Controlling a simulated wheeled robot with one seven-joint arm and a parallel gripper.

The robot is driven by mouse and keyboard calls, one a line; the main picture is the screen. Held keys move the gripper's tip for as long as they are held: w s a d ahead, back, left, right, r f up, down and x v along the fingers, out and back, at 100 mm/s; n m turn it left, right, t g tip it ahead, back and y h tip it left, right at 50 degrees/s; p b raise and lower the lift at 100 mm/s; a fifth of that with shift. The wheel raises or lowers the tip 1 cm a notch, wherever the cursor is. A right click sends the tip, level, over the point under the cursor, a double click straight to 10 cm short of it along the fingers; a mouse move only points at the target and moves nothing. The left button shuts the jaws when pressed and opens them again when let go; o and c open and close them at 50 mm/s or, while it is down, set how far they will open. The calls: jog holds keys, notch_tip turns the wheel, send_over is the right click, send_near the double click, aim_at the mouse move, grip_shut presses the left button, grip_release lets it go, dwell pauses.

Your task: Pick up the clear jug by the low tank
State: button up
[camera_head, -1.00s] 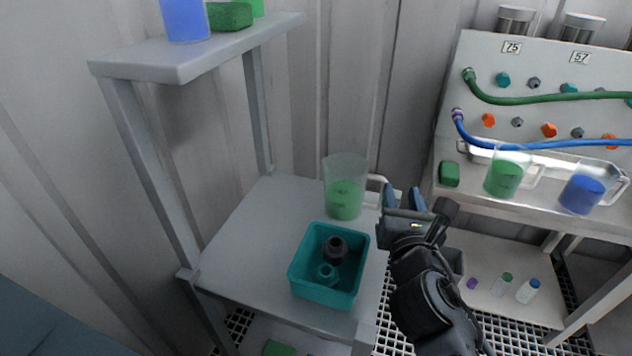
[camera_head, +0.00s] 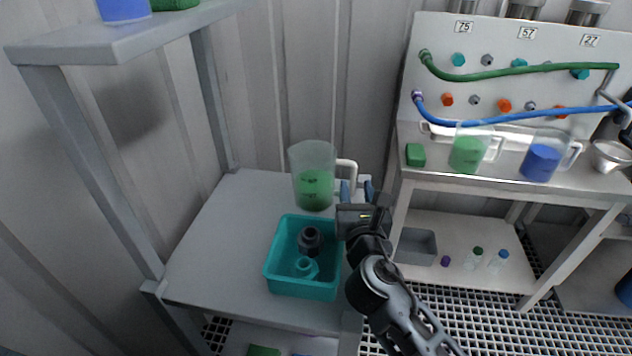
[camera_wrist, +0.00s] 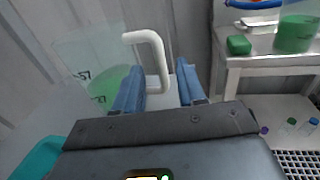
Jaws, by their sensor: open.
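A clear jug (camera_head: 313,178) with green liquid and a pale handle stands upright on the grey shelf table (camera_head: 220,240), behind a teal bin (camera_head: 290,286). Its handle (camera_head: 347,166) points right. My gripper (camera_head: 357,190) is open, close to the handle and in front of it. In the wrist view the jug (camera_wrist: 85,65) is at the left, marked 57, and the handle (camera_wrist: 150,45) reaches between the two blue fingers of my gripper (camera_wrist: 160,90). The fingers stand apart on either side of it, with no contact visible.
The teal bin holds dark and teal fittings. On the bench at right stand another jug of green liquid (camera_head: 467,155), a jug of blue liquid (camera_head: 541,160) and a green block (camera_head: 415,155). A raised shelf (camera_head: 120,45) overhangs at left.

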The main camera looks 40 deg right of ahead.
aim_at(354, 177)
jog(key=x, duration=0.5)
jog(key=shift+w+d, duration=0.15)
jog(key=shift+c, duration=0.3)
grip_shut()
jog(key=shift+r, duration=0.1)
